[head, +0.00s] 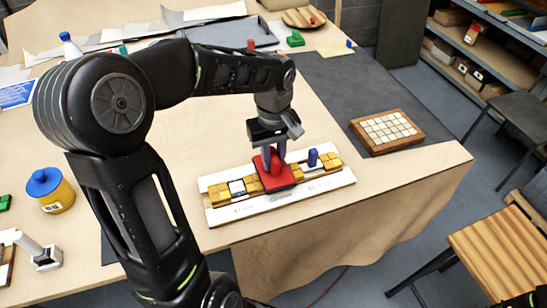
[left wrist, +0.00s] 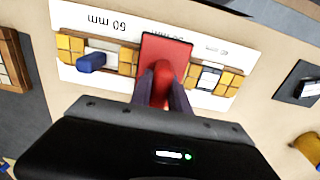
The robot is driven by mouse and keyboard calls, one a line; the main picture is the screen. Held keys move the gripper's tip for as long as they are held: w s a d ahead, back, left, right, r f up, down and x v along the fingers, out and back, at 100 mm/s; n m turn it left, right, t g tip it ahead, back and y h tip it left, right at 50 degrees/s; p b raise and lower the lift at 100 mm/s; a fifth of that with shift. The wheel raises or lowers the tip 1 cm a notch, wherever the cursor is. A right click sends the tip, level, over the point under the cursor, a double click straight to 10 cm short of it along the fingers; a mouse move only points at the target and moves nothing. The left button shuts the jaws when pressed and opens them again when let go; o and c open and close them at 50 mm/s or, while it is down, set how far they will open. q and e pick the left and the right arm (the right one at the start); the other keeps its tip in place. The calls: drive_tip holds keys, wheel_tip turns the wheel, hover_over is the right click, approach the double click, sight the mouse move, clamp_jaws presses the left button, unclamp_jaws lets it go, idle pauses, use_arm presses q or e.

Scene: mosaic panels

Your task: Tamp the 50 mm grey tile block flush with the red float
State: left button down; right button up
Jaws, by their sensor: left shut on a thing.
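My left gripper (head: 274,158) is shut on the upright red handle of the red float (head: 284,180). In the left wrist view the fingers close around that handle, and the float's flat red plate (left wrist: 165,55) lies over the middle of the white panel (head: 222,214). The panel carries a row of yellow blocks (head: 219,194). A whitish-grey block (head: 238,187) sits among them left of the float; it also shows in the left wrist view (left wrist: 208,77). What lies under the float is hidden, and I cannot tell whether its plate touches the blocks. My right gripper is not in view.
A blue peg (head: 313,157) stands on the panel right of the float, by the "50 mm" print (left wrist: 106,22). A wooden tray of pale tiles (head: 362,142) is at right. A yellow jar with a blue lid (head: 58,196) is at left. Bare tabletop lies before the panel.

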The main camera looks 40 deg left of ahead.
use_arm(q)
drive_tip(key=shift+f+b, duration=0.65)
drive_tip(key=shift+f, duration=0.05)
idle(1.2)
drive_tip(key=shift+s+d+f, duration=0.1)
drive_tip(key=shift+s+f, duration=0.1)
drive_tip(key=shift+f, duration=0.05)
idle(1.6)
drive_tip(key=shift+w+r+p, duration=0.1)
drive_tip(key=shift+r+p, duration=0.2)
drive_tip(key=shift+r, duration=0.25)
drive_tip(key=shift+w+r+p, duration=0.1)
drive_tip(key=shift+r+p, duration=1.95)
drive_tip(key=shift+r, duration=1.1)
